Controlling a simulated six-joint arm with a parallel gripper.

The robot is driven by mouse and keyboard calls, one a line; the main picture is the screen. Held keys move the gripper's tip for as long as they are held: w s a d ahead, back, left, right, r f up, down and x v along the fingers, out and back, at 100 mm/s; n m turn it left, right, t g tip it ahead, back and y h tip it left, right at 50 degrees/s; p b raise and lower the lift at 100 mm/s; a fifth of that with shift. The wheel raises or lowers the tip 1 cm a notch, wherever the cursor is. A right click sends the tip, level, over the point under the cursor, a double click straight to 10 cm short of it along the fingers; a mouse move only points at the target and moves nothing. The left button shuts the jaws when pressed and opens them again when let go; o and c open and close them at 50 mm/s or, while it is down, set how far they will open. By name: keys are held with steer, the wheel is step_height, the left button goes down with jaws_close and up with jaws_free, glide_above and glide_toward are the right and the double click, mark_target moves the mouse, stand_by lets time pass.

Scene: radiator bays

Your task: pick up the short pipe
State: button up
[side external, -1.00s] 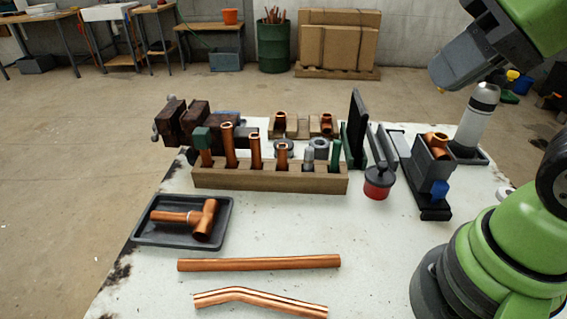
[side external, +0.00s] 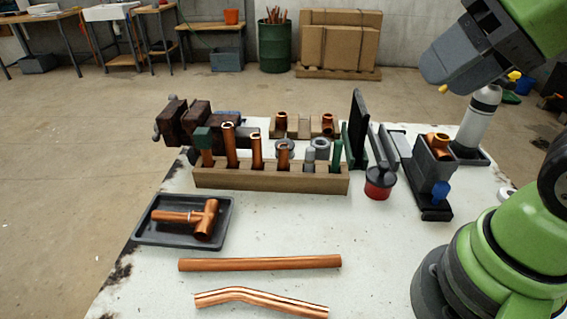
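Several copper pipes stand upright in a wooden rack in the side external view. The left one (side external: 229,147) is tallest, the middle one (side external: 255,152) is shorter, and the right one (side external: 283,156) is shorter still. I cannot say for certain which is the short pipe; the right one is the shortest of these three. My gripper end (side external: 450,62) hangs high at the upper right, well above and to the right of the rack, touching nothing on the bench. Its fingers are not clear, so open or shut cannot be told.
The wooden rack (side external: 270,179) stands mid-bench. A black tray (side external: 150,235) holds a copper tee assembly. A straight pipe (side external: 260,264) and a bent pipe (side external: 262,300) lie in front. A vise (side external: 183,122), red-black canister (side external: 378,185) and spray bottle (side external: 480,118) stand around.

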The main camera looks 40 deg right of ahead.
steer(key=shift+o, duration=0.2)
steer(key=m+g+h, duration=0.2)
steer(key=m+g, duration=0.5)
steer(key=m, duration=1.6)
glide_above(284, 146)
steer(key=f, duration=1.4)
steer(key=shift+w+d+f, duration=0.25)
steer(key=shift+w, duration=0.1)
step_height(284, 146, down, 4)
steer(key=shift+r, duration=0.2)
steer(key=shift+s+a+f, duration=0.15)
steer(key=shift+f, duration=1.45)
steer(key=shift+s+a+f, duration=0.1)
steer(key=shift+s+f, duration=0.05)
steer(key=shift+f, duration=1.4)
jaws_close()
